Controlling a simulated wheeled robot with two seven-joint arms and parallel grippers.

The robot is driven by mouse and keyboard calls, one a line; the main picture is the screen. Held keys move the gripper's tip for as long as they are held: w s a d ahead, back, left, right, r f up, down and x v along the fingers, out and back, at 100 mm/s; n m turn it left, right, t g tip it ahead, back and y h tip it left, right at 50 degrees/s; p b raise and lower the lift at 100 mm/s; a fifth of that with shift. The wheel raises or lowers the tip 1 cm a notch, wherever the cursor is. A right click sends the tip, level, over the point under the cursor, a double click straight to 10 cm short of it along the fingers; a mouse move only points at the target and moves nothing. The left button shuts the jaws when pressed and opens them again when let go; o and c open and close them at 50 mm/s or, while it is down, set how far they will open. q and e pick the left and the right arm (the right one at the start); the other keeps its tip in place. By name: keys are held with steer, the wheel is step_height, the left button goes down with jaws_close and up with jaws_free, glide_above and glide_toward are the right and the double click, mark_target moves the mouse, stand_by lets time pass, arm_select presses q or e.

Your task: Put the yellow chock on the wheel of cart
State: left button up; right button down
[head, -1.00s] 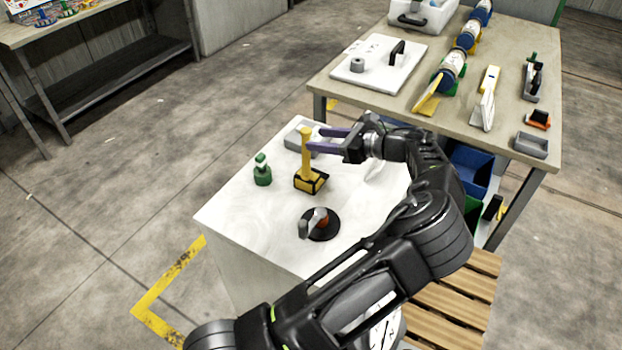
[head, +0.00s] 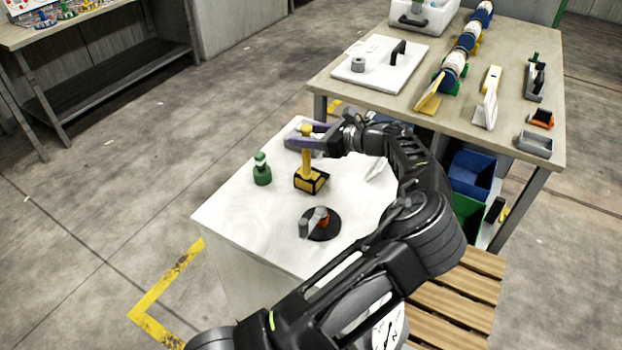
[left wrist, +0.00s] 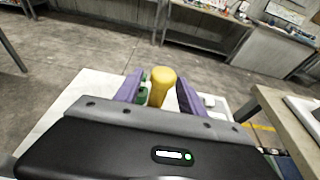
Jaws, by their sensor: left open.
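The yellow chock (head: 308,180) stands upright on the white table top (head: 245,215). It has a black-marked base and a tall post-like yellow handle. My left gripper (head: 302,137) reaches in level from the right, with its purple fingers apart around the upper part of the handle. In the left wrist view the yellow handle (left wrist: 160,86) stands between the two open fingers (left wrist: 156,90); I cannot tell whether either touches it. My right gripper is out of view. I cannot make out a cart wheel in these frames.
A green bottle-like piece (head: 262,170) stands left of the chock. A black disc with a grey lever and red part (head: 320,224) lies in front. The beige bench (head: 385,98) at the back right holds a cylinder row and tools.

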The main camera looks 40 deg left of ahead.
arm_select(q)
steer(key=x, duration=0.2)
steer(key=shift+a+b, duration=0.25)
steer(key=shift+b, duration=0.05)
steer(key=shift+f, duration=0.1)
steer(key=shift+c, duration=0.2)
jaws_close()
stand_by(1.2)
